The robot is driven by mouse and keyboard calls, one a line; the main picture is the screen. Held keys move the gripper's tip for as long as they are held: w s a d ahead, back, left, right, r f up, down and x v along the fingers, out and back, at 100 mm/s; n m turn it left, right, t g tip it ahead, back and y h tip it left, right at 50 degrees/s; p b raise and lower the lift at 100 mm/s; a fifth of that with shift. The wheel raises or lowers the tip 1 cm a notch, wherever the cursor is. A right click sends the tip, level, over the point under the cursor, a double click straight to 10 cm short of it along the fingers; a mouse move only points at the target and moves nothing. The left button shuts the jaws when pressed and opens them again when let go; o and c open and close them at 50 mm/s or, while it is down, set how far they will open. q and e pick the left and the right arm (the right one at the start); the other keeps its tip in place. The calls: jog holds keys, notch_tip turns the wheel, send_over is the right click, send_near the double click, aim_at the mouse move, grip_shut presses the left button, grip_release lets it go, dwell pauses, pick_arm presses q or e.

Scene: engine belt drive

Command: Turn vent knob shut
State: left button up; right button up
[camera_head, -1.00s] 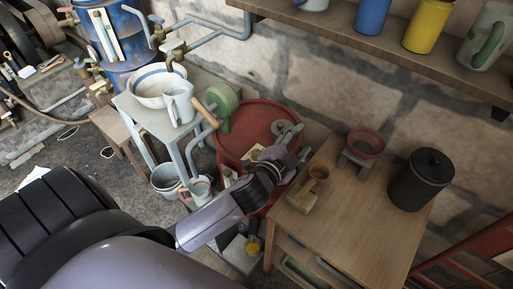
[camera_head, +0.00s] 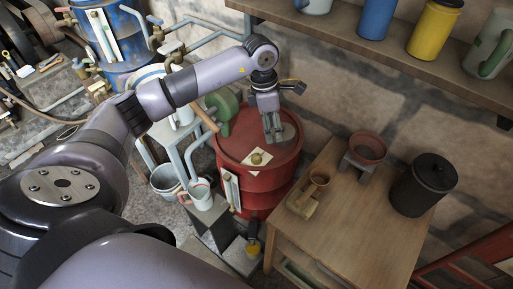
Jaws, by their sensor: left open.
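A small brass knob (camera_head: 256,158), which looks like the vent knob, sits on a pale square plate on top of the red drum (camera_head: 258,188). I cannot tell how far it is turned. My left gripper (camera_head: 273,137) hangs over the back right part of the drum top, fingers pointing down. It is open and holds nothing visible. It is behind and right of the knob, apart from it. My right gripper is not in view.
A shelf (camera_head: 400,50) with mugs and canisters runs above.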

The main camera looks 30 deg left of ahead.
pick_arm(q)
jog(key=r+y, duration=0.1)
jog(key=y, duration=0.1)
send_over(257, 156)
notch_tip(257, 156, down, 17)
jog(key=b, duration=1.1)
jog(key=shift+a, duration=0.1)
jog(key=shift+c, duration=0.2)
grip_shut()
